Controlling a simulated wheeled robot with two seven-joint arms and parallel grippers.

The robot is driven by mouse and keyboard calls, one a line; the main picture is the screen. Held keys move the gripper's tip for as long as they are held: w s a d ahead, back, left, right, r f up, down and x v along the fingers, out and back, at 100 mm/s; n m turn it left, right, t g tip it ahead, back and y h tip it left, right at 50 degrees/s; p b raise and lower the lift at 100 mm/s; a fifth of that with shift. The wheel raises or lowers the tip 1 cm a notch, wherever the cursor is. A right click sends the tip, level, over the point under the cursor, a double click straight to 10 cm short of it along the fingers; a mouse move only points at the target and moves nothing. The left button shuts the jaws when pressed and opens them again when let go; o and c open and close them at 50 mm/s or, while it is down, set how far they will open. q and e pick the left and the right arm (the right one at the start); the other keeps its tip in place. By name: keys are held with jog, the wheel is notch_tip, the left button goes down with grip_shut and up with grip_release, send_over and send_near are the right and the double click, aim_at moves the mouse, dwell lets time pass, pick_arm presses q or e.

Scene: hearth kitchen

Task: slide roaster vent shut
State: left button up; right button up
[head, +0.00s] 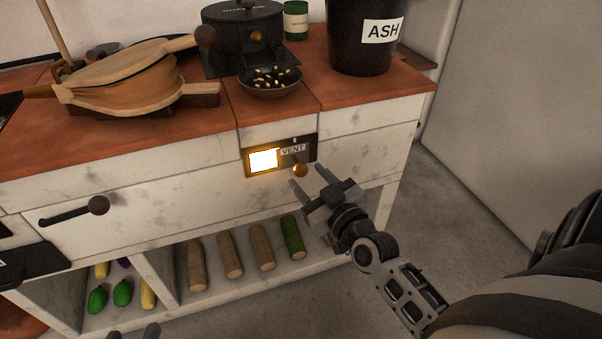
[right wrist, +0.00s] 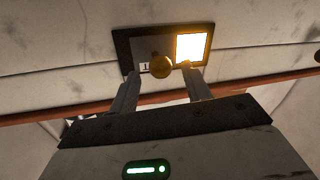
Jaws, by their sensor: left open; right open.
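The roaster vent is a dark panel (head: 284,162) set in the white cabinet front, with a glowing opening (head: 263,160) at its left and a plate marked VENT (head: 292,150) at its right. A brass knob (head: 299,170) sticks out below the plate. In the right wrist view the knob (right wrist: 161,66) appears beside the bright opening (right wrist: 191,47). My right gripper (head: 308,179) is open just in front of the knob, its fingertips (right wrist: 160,76) on either side in the wrist view; contact cannot be told. My left gripper (head: 138,331) shows only its tips at the bottom edge, open.
The counter above holds a black lidded machine (head: 243,30), a dark pan of beans (head: 270,86), bellows (head: 130,82) and an ASH bucket (head: 362,45). A drawer handle (head: 75,211) juts out at left. Logs (head: 230,252) and vegetables lie on the shelf below. Floor at right is clear.

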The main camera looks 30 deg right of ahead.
aim_at(305, 175)
pick_arm(q)
jog(key=shift+d+r, duration=0.1)
jog(key=shift+r, duration=0.1)
pick_arm(e)
jog(key=shift+w+d, duration=0.1)
jog(key=shift+w, duration=1.8)
